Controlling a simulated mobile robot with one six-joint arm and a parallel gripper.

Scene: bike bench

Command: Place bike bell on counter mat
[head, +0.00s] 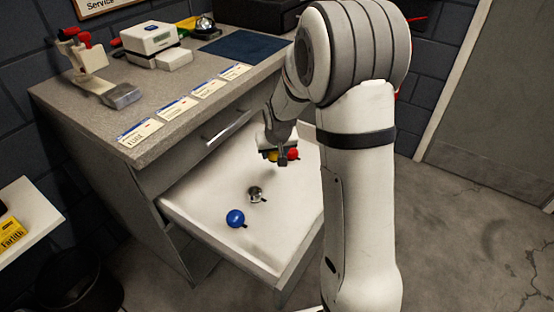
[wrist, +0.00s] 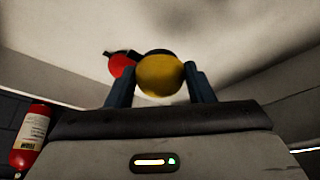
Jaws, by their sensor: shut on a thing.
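My gripper (head: 277,159) is low over the open drawer, shut on a yellow bike bell (wrist: 160,75), which sits between the fingers in the wrist view. In the head view only a bit of this yellow bell (head: 272,155) shows past the fingers. A red bell (head: 293,154) is right beside it and also shows behind it in the wrist view (wrist: 121,66). A silver bell (head: 255,193) and a blue bell (head: 236,218) lie nearer in the drawer. The dark blue counter mat (head: 245,45) lies flat and bare at the back of the counter.
The open drawer (head: 190,205) has raised walls below the counter (head: 62,90). On the counter are a clamp stand (head: 90,70), a white device (head: 150,38), several cards (head: 172,108), a silver domed thing (head: 205,22) and a black case (head: 245,12). A bin (head: 80,285) stands lower left.

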